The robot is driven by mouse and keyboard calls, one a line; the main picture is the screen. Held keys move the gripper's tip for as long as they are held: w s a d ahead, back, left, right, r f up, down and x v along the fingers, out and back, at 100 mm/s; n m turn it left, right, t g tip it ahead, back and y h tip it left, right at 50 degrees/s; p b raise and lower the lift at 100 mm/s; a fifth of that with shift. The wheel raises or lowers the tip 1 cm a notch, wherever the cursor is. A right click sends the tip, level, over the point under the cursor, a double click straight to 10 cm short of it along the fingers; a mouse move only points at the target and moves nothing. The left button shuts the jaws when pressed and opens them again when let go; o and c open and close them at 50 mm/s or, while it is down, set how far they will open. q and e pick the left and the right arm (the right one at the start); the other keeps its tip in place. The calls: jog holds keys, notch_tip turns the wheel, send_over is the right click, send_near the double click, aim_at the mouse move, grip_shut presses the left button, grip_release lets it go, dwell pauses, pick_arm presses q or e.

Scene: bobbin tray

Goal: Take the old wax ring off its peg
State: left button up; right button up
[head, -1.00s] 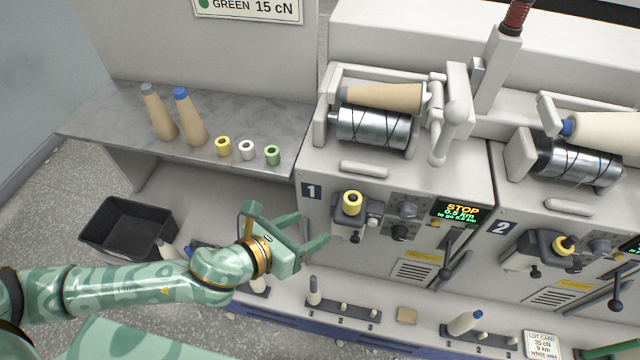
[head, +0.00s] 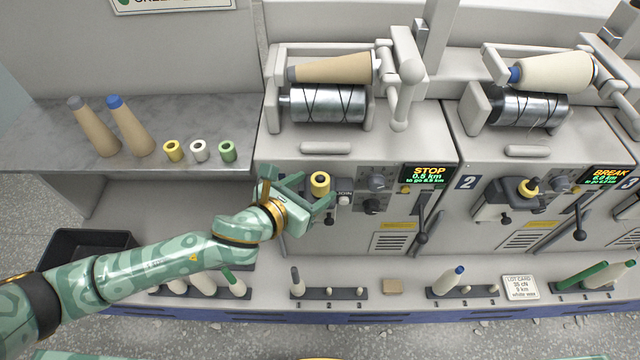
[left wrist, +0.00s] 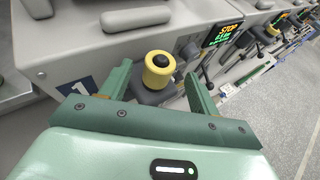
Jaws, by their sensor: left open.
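The old wax ring (head: 320,183) is yellow and sits on its peg on the front of machine unit 1. It also shows in the left wrist view (left wrist: 158,72), with the dark peg tip (left wrist: 160,61) in its hole. My left gripper (head: 308,190) is open, just left of the ring in the head view. In the left wrist view its two green fingers (left wrist: 158,84) point toward the ring, which appears between them; I cannot tell whether either touches it. My right gripper is not in view.
Yellow (head: 174,151), white (head: 199,150) and green (head: 228,151) rings stand on the grey shelf (head: 60,125) beside two cones. A control panel with a STOP display (head: 428,174) is right of the peg. Unit 2 has another yellow ring (head: 528,187).

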aim_at(314, 186)
pick_arm(q)
jog(key=b+x, duration=0.1)
jog(key=x, duration=0.2)
jog(key=shift+w+d+f, duration=0.1)
jog(key=shift+w+f, duration=0.1)
jog(key=shift+w, duration=0.1)
jog(key=c, duration=1)
jog(key=shift+r, duration=0.1)
jog(key=shift+c, duration=0.2)
